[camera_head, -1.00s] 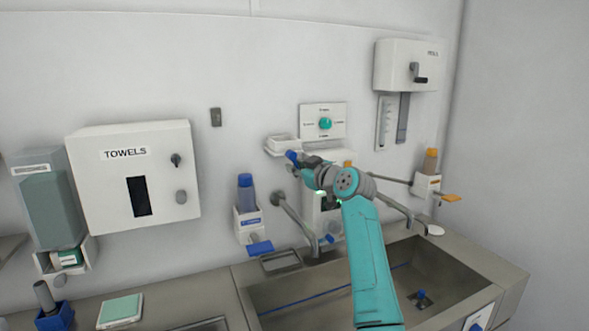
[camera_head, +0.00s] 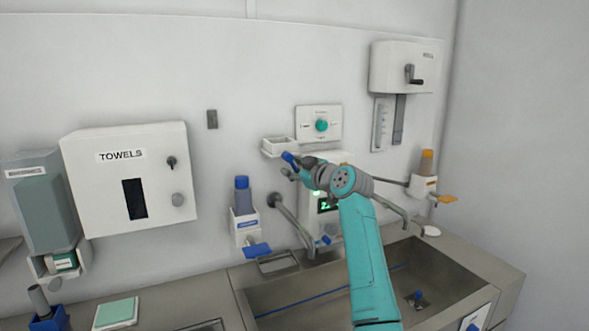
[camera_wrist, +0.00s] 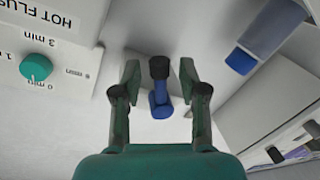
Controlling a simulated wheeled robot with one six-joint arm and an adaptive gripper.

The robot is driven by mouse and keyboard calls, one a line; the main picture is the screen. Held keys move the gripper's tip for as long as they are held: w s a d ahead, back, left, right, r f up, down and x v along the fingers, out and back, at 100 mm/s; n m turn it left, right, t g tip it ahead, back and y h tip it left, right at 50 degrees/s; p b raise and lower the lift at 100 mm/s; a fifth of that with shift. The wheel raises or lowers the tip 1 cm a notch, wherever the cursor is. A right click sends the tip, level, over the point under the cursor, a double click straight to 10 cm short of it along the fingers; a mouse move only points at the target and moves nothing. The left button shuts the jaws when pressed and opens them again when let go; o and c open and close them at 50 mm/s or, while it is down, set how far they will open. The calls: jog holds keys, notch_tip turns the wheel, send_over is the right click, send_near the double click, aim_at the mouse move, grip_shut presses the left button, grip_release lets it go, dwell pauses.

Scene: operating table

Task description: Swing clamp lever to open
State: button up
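A small blue lever (camera_wrist: 160,100) with a black knob shows in the wrist view, between my fingers. It looks like the clamp lever, but its clamp body is not clear. My gripper (camera_wrist: 160,72) is open, with one finger on each side of the lever and a visible gap to both. In the head view, my gripper (camera_head: 291,167) is at the wall, just below a small white tray. A blue piece (camera_head: 289,158) shows at its fingertips. My own wrist hides part of the white unit (camera_head: 310,208) behind it.
A control panel with a green knob (camera_head: 322,125) is above the gripper. A blue-capped dispenser (camera_head: 242,190) and a metal spout (camera_head: 290,215) are at left and below. The towel box (camera_head: 130,180) is farther left. The sink (camera_head: 270,318) lies below.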

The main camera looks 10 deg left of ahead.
jog(key=v, duration=1.2)
jog(key=shift+f, duration=0.15)
